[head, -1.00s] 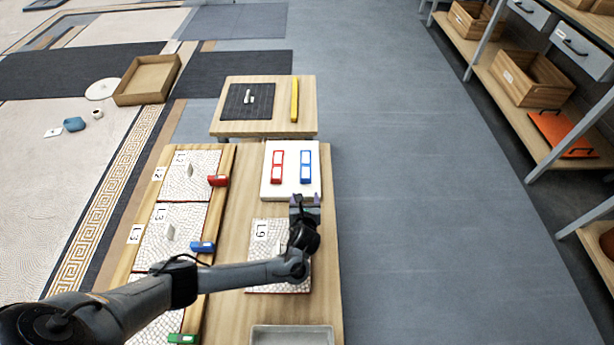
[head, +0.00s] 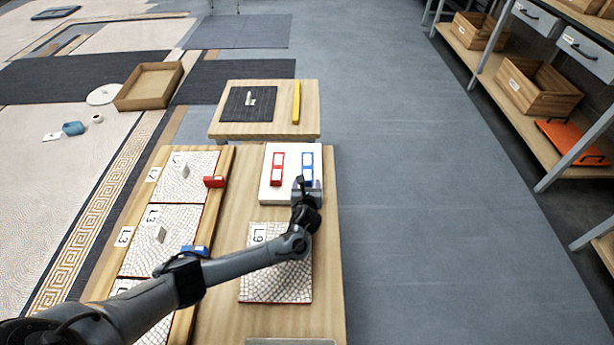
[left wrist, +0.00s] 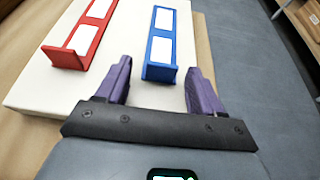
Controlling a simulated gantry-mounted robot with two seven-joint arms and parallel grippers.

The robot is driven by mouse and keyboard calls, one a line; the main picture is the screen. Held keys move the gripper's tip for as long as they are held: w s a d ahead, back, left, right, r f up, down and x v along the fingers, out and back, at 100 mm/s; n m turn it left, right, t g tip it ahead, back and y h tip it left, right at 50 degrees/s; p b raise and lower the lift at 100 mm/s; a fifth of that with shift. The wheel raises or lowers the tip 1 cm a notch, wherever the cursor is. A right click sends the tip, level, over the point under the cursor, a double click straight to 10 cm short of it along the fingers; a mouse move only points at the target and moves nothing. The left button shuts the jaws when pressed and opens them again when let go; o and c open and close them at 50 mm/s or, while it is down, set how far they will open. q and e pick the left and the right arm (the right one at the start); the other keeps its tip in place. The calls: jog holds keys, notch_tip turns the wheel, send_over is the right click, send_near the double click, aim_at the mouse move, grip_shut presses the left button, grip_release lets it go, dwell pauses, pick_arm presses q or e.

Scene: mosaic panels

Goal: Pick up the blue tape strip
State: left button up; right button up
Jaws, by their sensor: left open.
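The blue tape strip (head: 307,166), blue with white label patches, lies on a white board (head: 268,195) beside a red strip (head: 277,169). In the left wrist view the blue strip (left wrist: 161,45) runs away from me, its near end just ahead of and between my open fingers. The red strip (left wrist: 82,35) is to its left. My left gripper (head: 306,184) is open and empty at the near end of the blue strip, over the board's near right part. The purple fingers (left wrist: 160,85) do not touch the strip in the wrist view. My right gripper is not in view.
A mosaic panel marked L9 (head: 276,285) lies on the table under my left arm. A yellow bar (head: 296,102) lies on the far table. Floor to the right is clear.

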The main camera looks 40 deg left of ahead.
pick_arm(q)
jog(key=shift+w+a+f, duration=0.15)
jog(key=shift+w, duration=0.2)
jog(key=shift+c, duration=0.5)
jog(key=c, duration=0.8)
